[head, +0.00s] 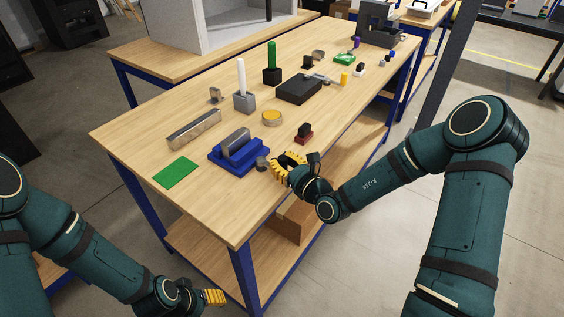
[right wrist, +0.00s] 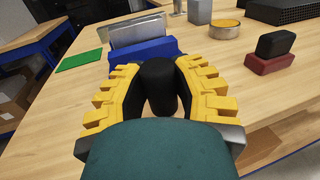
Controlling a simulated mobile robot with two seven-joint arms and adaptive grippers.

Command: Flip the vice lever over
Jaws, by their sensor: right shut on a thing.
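The blue vice (head: 240,155) stands near the front edge of the wooden table, with a grey metal block (head: 237,142) upright in it. It also shows in the right wrist view (right wrist: 143,55), just beyond my fingers. Its dark rounded lever (head: 262,163) sticks out on the side facing my right gripper (head: 285,165). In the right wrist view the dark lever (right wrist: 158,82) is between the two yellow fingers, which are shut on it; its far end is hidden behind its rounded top. My left gripper (head: 215,297) hangs low, away from the table; its finger opening is unclear.
A green mat (head: 176,173) and a metal bar (head: 194,130) lie left of the vice. A round yellow-topped tin (head: 272,118) and a dark red block with a black top (head: 304,134) stand behind my right gripper. The table's front left corner is clear.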

